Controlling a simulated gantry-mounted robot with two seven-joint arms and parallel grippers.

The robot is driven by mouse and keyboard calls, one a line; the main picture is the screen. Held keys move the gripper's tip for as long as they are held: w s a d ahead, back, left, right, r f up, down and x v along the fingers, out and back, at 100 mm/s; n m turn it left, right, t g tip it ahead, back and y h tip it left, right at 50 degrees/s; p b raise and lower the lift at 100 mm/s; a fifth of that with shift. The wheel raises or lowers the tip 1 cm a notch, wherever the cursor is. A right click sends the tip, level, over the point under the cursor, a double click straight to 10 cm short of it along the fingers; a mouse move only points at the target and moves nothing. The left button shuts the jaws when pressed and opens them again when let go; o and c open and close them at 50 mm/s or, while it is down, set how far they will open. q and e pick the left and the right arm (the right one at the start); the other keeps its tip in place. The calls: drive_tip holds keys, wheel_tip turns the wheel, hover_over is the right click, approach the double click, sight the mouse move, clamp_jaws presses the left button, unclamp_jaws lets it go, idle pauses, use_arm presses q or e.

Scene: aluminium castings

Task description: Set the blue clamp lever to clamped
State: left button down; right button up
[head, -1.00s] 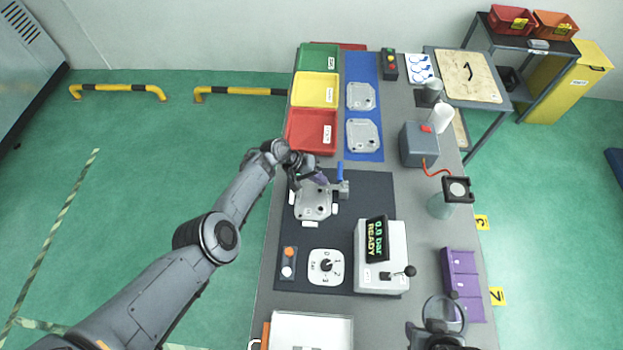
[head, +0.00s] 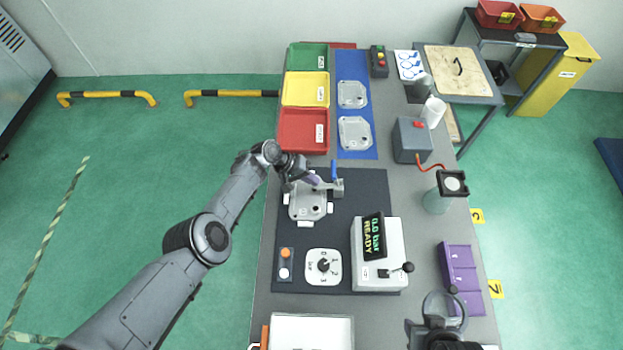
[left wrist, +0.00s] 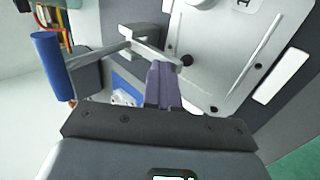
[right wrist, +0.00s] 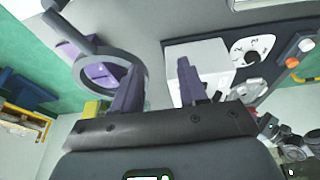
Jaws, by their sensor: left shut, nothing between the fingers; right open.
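The blue clamp lever (head: 334,170) stands at the back right corner of a grey casting (head: 306,205) on the dark mat. In the left wrist view the blue handle (left wrist: 50,66) is at the left, apart from the fingers, and its metal clamp arm (left wrist: 140,45) reaches toward the casting. My left gripper (head: 315,181) is shut and empty, just left of the lever. Its purple fingertips (left wrist: 163,68) are close to the clamp arm; whether they touch it I cannot tell. My right gripper (right wrist: 155,75) is open and empty, near the table's front right.
A grey box with a READY display (head: 378,255) and a dial plate (head: 323,266) are in front of the casting. A dark ring (right wrist: 110,68) is beside my right gripper's finger. Purple bins (head: 458,275) are at right; a red tray (head: 303,131) lies behind the casting.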

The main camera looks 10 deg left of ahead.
use_arm(q)
drive_tip(key=shift+s+a+f, duration=0.15)
drive_tip(key=shift+a+f, duration=0.15)
drive_tip(key=shift+f, duration=0.2)
drive_tip(key=p+v, duration=0.8)
drive_tip(key=v, duration=0.4)
drive_tip(key=shift+r, duration=0.4)
drive_tip(key=shift+a, duration=0.15)
